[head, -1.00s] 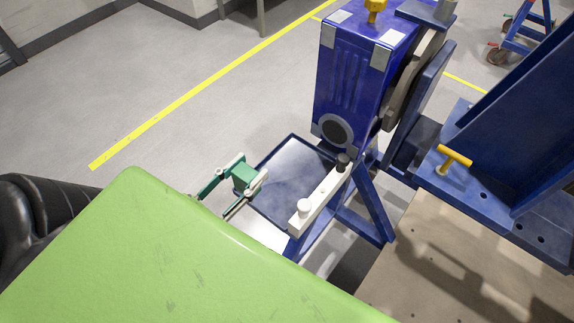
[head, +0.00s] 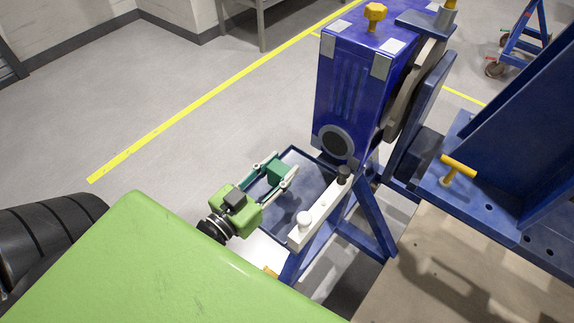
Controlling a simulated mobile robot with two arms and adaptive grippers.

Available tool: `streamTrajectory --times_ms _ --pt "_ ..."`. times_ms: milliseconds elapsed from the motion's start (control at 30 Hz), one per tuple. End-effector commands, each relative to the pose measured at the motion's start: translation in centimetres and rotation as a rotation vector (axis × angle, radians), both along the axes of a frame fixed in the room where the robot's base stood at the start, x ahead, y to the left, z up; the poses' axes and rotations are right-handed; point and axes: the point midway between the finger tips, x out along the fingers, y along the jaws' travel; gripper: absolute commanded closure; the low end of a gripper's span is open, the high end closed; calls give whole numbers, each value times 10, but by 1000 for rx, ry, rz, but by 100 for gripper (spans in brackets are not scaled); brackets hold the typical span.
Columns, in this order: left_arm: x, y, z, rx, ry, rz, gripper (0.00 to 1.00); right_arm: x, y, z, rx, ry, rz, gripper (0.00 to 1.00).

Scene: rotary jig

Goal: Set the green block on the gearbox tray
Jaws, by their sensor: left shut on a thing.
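The green block (head: 279,172) is a small dark green piece in the head view, left of centre. My left gripper (head: 279,175) is shut on it, with one finger on each side. The gripper and block are over the gearbox tray (head: 314,160), a shallow tray with a dark blue rim at the foot of the blue gearbox housing. I cannot tell whether the block touches the tray floor or hangs above it. My right gripper is not in view.
The blue gearbox housing (head: 352,85) rises behind the tray. A white bar (head: 321,210) with a white knob and a black knob runs along the tray's right side. The blue jig frame (head: 510,150) with a yellow handle (head: 459,168) stands at the right. Open floor lies left.

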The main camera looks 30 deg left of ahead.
Motion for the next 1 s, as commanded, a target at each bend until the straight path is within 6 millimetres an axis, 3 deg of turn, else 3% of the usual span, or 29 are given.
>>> streamTrajectory --times_ms 300,667,700,733,1000 --pt "29 -4 -20 0 -4 -1 98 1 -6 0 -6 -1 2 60" --pt "29 -4 -24 1 -3 -1 98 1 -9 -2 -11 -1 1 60" --pt "29 -4 -24 1 0 -1 56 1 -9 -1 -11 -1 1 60" --pt "29 -4 -24 1 0 -1 50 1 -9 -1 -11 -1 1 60" --pt "29 -4 -24 0 0 -1 50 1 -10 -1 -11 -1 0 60"
